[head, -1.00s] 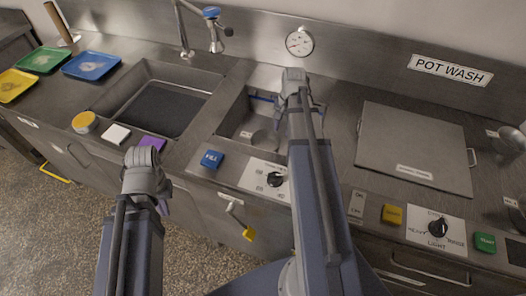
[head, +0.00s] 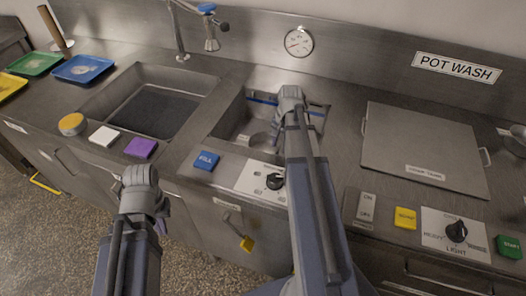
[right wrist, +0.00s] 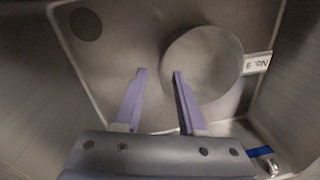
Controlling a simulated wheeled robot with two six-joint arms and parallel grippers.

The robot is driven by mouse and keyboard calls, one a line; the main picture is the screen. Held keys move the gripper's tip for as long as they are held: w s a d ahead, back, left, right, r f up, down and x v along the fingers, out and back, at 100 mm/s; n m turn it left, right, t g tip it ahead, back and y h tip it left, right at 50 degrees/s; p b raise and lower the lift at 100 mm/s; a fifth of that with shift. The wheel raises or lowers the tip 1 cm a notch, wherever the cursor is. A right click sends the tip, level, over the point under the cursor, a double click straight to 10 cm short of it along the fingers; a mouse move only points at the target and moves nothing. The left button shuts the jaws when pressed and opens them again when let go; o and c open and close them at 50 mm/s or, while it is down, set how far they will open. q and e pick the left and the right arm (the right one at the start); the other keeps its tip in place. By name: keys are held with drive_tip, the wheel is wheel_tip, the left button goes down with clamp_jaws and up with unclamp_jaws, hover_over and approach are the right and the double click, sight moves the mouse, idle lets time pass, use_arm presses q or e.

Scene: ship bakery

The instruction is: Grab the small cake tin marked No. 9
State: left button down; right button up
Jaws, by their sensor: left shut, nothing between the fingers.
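The small tin (right wrist: 208,60), round and grey, stands on the floor of the right-hand sink basin (right wrist: 110,50). A white tag reading "No. 9" (right wrist: 257,64) sticks out from its side. In the head view the tin (head: 260,139) shows partly beside my right arm. My right gripper (right wrist: 160,71) is open above the basin. In the right wrist view its fingers lie either side of the tin's left edge, one overlapping the tin; I cannot tell whether they touch it or how high they are. My left gripper (head: 163,218) is shut and empty in front of the counter, mostly hidden by its wrist.
The basin walls stand close around my right gripper. A faucet (head: 210,30) rises behind the left basin (head: 150,105). A square lid (head: 420,150) covers the counter on the right. Buttons and a dial (head: 275,181) line the front edge. Trays (head: 84,68) lie at far left.

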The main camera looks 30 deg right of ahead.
sight(277, 152)
drive_tip(key=f+b, duration=0.5)
drive_tip(key=shift+w+a+f, duration=0.1)
drive_tip(key=shift+w+a, duration=0.05)
drive_tip(key=shift+w, duration=0.25)
clamp_jaws()
idle(1.2)
